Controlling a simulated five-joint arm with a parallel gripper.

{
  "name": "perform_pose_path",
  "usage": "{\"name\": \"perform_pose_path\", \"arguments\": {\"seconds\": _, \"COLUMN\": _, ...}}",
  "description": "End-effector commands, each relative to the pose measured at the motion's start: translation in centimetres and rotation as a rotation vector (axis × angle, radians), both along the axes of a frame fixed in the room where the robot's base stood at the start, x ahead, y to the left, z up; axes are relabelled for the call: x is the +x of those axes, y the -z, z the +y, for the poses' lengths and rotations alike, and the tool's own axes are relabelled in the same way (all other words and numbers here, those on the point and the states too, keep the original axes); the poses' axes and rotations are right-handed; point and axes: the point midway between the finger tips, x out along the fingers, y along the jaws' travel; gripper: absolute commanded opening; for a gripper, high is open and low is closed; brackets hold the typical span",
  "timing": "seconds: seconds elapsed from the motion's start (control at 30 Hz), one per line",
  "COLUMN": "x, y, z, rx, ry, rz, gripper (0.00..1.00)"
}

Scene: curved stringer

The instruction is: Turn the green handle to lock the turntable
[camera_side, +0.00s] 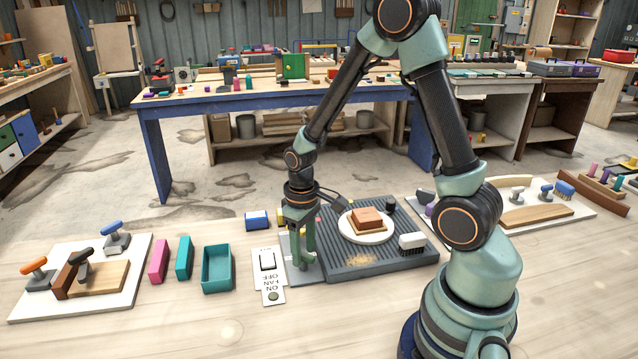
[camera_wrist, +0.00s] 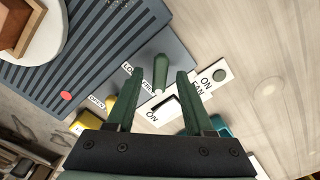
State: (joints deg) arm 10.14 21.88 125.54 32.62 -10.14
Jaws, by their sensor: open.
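The green handle (camera_wrist: 161,70) shows in the wrist view as a short upright post on a grey plate with small printed labels, partly hidden. My gripper (camera_wrist: 158,78) is open, with one finger on each side of the handle in the picture and gaps between. Whether a finger touches it, I cannot tell. In the side view my gripper (camera_side: 304,250) points down at the plate left of the ribbed mat, and the handle is hard to tell from the fingers. The turntable (camera_side: 350,235) is a white disc bearing a wooden block (camera_side: 367,219); its edge shows in the wrist view (camera_wrist: 58,30).
A white fan switch plate (camera_side: 269,280) stands just left of my gripper. A teal bin (camera_side: 217,272) lies further left. A brush (camera_side: 412,242) and the dark ribbed mat (camera_side: 375,265) are to the right. The table's front is clear.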

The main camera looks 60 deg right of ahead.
Motion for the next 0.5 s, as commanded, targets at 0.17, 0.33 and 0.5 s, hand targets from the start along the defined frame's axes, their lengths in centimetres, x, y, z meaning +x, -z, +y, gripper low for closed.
{"name": "perform_pose_path", "arguments": {"seconds": 0.17, "x": 0.04, "y": 0.18, "z": -0.01, "rx": 0.0, "ry": 0.0, "rz": -0.002, "gripper": 0.53}}
{"name": "perform_pose_path", "arguments": {"seconds": 0.33, "x": 0.03, "y": 0.16, "z": -0.01, "rx": 0.0, "ry": 0.0, "rz": -0.001, "gripper": 0.37}}
{"name": "perform_pose_path", "arguments": {"seconds": 0.5, "x": 0.03, "y": 0.15, "z": 0.0, "rx": 0.0, "ry": 0.0, "rz": -0.001, "gripper": 0.0}}
